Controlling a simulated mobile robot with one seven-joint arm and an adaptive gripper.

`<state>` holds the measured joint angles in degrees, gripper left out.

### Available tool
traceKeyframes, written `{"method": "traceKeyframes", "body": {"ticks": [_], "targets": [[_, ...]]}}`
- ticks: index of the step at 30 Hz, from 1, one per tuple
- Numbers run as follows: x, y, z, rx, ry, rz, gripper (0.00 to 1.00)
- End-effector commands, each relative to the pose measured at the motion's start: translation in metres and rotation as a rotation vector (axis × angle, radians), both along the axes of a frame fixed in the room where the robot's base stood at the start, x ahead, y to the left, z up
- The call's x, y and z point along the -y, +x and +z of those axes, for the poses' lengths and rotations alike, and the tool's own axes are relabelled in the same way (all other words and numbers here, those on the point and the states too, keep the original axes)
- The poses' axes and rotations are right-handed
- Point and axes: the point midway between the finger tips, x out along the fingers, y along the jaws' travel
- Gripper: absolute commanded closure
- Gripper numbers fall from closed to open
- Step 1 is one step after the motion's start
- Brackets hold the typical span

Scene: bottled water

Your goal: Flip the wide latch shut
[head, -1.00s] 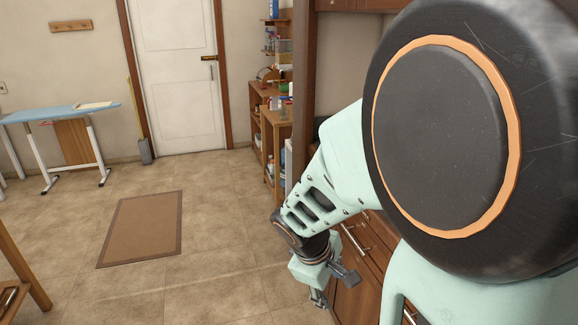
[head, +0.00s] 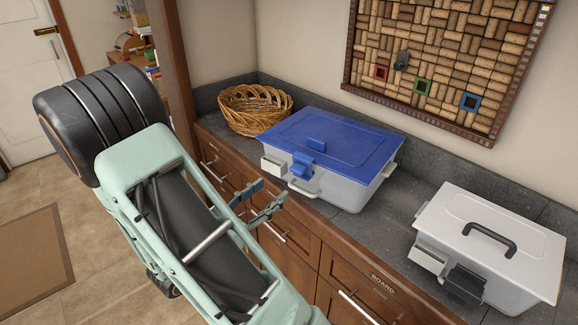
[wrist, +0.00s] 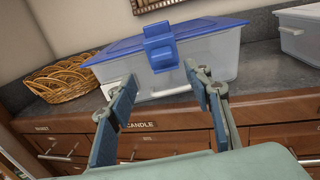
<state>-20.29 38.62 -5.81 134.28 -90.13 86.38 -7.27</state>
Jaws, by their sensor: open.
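A clear box with a blue lid (head: 330,138) stands on the counter. A blue latch (head: 303,165) is at its front edge, and a small white piece (head: 272,167) sticks out to its left. In the wrist view the blue latch (wrist: 160,46) is at top centre; I cannot tell whether it is fastened. A white-lidded box (head: 500,235) to the right has a white piece (head: 428,258) and a wide dark flap (head: 466,284) projecting from its front. My gripper (head: 264,200) is open and empty, in front of the drawers and short of the blue-lidded box.
A wicker basket (head: 254,110) stands left of the blue-lidded box. A grey handle (wrist: 163,93) crosses that box's front. Wooden drawers with bar handles lie below the grey counter (head: 345,222). A cork board (head: 440,60) hangs on the wall. Bare counter separates the boxes.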

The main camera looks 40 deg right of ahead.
Motion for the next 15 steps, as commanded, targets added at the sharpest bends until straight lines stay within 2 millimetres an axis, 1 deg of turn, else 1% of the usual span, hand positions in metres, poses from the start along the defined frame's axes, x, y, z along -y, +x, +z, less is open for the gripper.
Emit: {"method": "traceKeyframes", "body": {"ticks": [5, 12, 15], "targets": [[0.025, 0.005, 0.002, 0.001, -0.002, -0.007, 0.54], [0.069, 0.018, 0.001, 0.0, 0.0, -0.008, 0.54], [0.084, 0.022, 0.001, 0.0, -0.001, -0.006, 0.54]]}}
